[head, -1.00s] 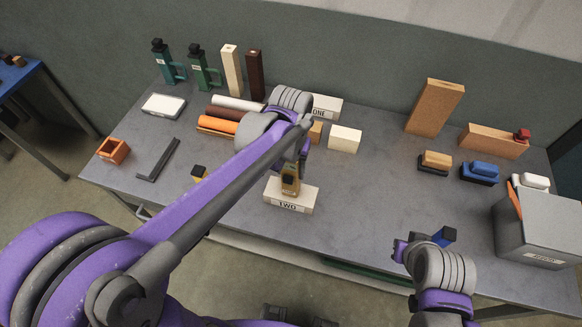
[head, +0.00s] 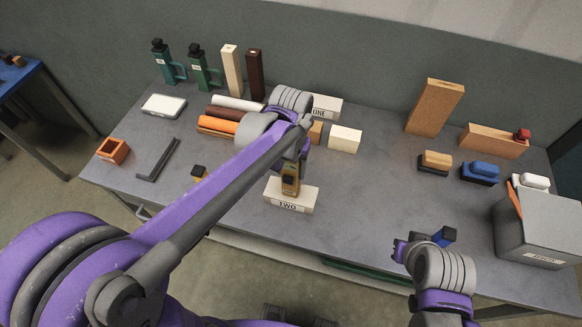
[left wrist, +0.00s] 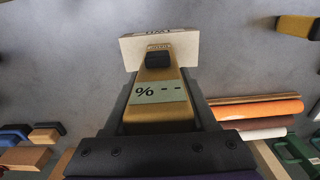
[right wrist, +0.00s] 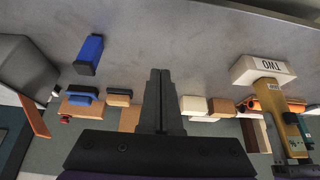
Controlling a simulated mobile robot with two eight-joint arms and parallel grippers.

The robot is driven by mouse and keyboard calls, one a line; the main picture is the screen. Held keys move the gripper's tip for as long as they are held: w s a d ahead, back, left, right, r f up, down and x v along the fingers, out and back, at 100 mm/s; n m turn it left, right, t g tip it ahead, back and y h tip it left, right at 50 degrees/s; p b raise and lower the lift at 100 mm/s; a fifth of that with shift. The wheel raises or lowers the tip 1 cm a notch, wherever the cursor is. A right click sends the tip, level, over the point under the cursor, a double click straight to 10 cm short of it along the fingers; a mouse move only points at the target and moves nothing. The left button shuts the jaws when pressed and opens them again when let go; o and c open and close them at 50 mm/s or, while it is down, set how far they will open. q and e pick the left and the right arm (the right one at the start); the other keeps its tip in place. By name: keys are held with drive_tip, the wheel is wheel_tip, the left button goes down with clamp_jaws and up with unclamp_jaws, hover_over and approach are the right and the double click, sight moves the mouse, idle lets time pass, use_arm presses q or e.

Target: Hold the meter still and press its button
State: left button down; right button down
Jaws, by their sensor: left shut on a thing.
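The yellow-brown meter (head: 290,181) is upright in my left gripper (head: 297,160), over the white block marked TWO (head: 303,201). In the left wrist view the meter (left wrist: 160,113) sits between the two dark fingers; its display reads "% - -" and its black button (left wrist: 158,60) faces the camera. I cannot tell whether the meter touches the block. The right wrist view shows the meter (right wrist: 272,94) side-on, at the right. My right gripper (right wrist: 160,78) has its fingers together, empty, apart from the meter.
A blue block (head: 445,236) lies near my right gripper. A grey bin (head: 535,230) stands at the right edge. Blue and orange blocks (head: 480,172) sit back right. Rolls, bottles and tall blocks fill the back left.

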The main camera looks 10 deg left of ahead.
sight(288, 180)
idle(0.7)
drive_tip(key=s+a+n+t+h, duration=0.2)
drive_tip(key=a+n, duration=0.7)
drive_tip(key=a, duration=2)
drive_tip(key=shift+s+a+r+n+t, duration=0.3)
drive_tip(key=shift+s+a+t, duration=0.1)
drive_tip(key=shift+s+t, duration=0.3)
drive_tip(key=w, duration=0.8)
drive_tip(key=shift+w+d, duration=0.15)
drive_tip(key=shift+w, duration=0.2)
drive_tip(key=shift+w, duration=0.45)
